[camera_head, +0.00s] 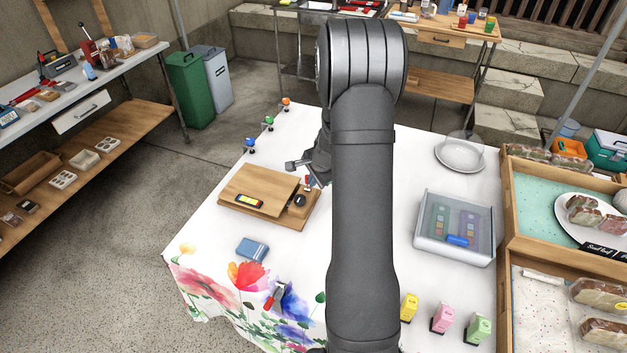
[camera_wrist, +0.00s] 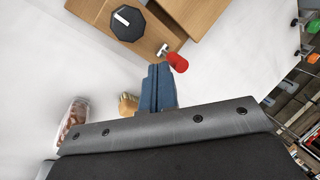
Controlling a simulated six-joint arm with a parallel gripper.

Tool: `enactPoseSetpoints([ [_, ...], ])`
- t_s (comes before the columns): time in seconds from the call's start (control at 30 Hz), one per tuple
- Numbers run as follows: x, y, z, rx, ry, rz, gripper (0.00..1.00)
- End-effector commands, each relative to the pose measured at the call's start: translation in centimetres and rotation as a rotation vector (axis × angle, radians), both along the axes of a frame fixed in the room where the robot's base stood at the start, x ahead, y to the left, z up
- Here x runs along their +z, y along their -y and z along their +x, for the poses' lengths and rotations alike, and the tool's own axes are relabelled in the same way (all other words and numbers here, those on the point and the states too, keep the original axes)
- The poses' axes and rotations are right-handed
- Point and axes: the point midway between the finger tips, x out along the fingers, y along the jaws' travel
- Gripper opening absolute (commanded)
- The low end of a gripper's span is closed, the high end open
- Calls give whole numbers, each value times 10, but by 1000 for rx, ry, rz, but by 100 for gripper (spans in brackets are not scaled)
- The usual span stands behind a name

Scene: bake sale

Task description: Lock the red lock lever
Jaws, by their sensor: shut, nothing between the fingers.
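The red lock lever (camera_wrist: 178,62) shows in the wrist view as a short red handle on a pale metal mount, at the edge of a wooden case (camera_wrist: 185,18). My gripper (camera_wrist: 157,84) is shut and empty, its blue-grey fingers just below and left of the red handle in that view; I cannot tell whether they touch it. A black eight-sided knob (camera_wrist: 128,23) with a white mark sits on the wood to the left. In the head view the wooden case (camera_head: 258,190) stands on the cloth-covered table, and my arm hides part of the area around the gripper.
A yellow-screened device (camera_head: 249,201) lies on the case. A blue box (camera_head: 252,249) and a red-handled tool (camera_head: 274,297) lie in front. A clear lidded bin (camera_head: 456,259), a white plate (camera_head: 460,154) and wooden display trays (camera_head: 508,225) stand to the right.

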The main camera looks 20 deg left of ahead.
Motion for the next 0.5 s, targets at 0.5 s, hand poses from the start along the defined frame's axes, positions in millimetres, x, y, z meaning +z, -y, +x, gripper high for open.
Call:
enactPoseSetpoints([
  [0.5,1,0,7,0,-87,0,0],
])
